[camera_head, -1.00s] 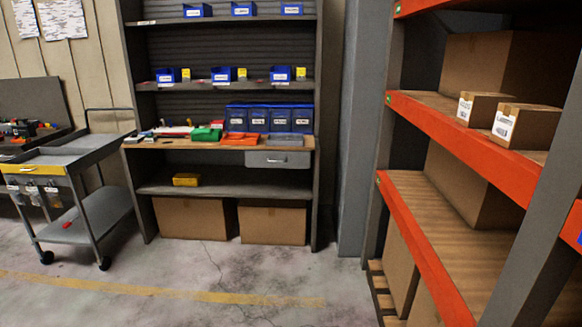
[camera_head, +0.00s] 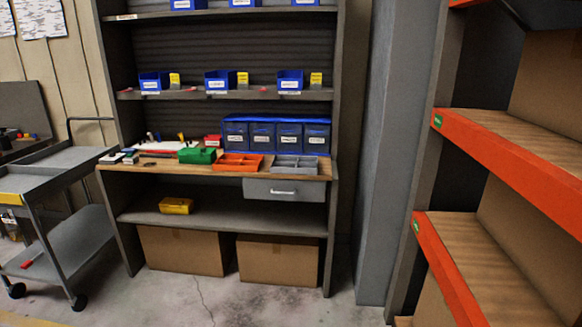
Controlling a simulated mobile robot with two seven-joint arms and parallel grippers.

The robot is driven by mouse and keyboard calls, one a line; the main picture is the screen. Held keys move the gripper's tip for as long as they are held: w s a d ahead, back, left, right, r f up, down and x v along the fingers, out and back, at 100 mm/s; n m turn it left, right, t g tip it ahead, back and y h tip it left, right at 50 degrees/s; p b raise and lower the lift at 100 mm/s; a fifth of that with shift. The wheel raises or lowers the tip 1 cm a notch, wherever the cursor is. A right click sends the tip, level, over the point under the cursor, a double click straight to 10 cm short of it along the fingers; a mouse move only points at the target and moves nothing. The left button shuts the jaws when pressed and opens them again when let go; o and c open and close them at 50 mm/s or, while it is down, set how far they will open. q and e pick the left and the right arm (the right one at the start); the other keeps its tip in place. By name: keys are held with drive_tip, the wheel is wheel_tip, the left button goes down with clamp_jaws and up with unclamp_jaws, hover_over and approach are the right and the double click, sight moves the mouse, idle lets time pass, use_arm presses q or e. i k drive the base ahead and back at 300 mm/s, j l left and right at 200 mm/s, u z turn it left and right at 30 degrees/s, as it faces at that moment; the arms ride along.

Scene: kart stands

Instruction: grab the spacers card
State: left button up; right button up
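Yellow cards stand beside the blue bins on the middle shelf: a left one (camera_head: 174,80), a middle one (camera_head: 242,79) and a right one (camera_head: 316,79). Their print is too small to read, so I cannot tell which is the spacers card. The blue bins are a left one (camera_head: 153,83), a middle one (camera_head: 219,82) and a right one (camera_head: 290,81), each with a white label I cannot read. Neither of my grippers is in view.
A grey shelf unit with a wooden worktop (camera_head: 130,169) holds a green box (camera_head: 197,155), an orange tray (camera_head: 238,162) and a grey tray (camera_head: 296,164). A grey cart (camera_head: 75,240) stands at left. An orange-beamed rack (camera_head: 510,160) is at right. Floor before the shelf is clear.

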sight(315, 78)
drive_tip(key=i+u, duration=0.25)
drive_tip(key=i, duration=0.45)
drive_tip(key=i+l+u, duration=0.1)
drive_tip(key=i+u, duration=0.15)
drive_tip(key=i, duration=1.05)
drive_tip(key=i+j+z, duration=0.1)
drive_tip(key=i, duration=0.45)
